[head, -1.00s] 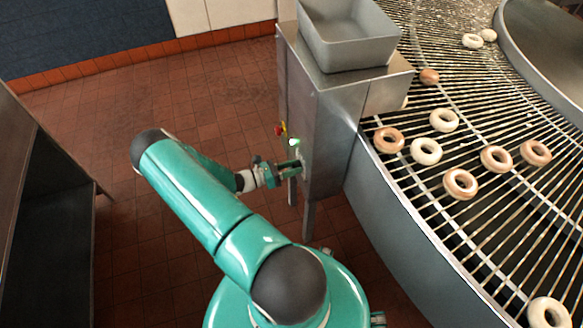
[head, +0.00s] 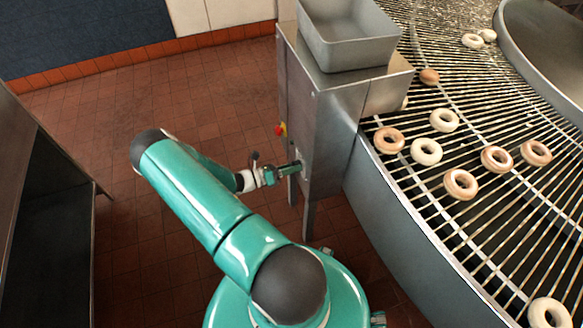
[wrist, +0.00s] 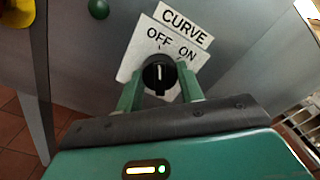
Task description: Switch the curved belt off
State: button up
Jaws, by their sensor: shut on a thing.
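A black rotary knob (wrist: 158,76) sits on a white CURVE label plate (wrist: 135,60) marked OFF and ON. Its white mark points up in the wrist view, towards OFF. My gripper (wrist: 160,84) is shut on the knob, one finger on each side. In the head view my gripper (head: 296,167) reaches the side of the steel control cabinet (head: 335,135), hiding the knob. A dark green lamp (wrist: 98,8) is unlit beside the plate. The curved belt (head: 420,190) carries several ring doughnuts (head: 426,151).
A red and yellow emergency button (head: 281,129) is on the cabinet, left of my gripper. A grey bin (head: 350,35) stands on top. A dark steel shelf unit (head: 50,210) is at the left. The tiled floor (head: 200,110) between is clear.

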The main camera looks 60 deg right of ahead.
jog(key=o, duration=1)
jog(key=shift+w+a, duration=0.1)
jog(key=v, duration=1.3)
jog(key=shift+w+a, duration=0.2)
jog(key=shift+w, duration=0.05)
jog(key=shift+r, duration=0.1)
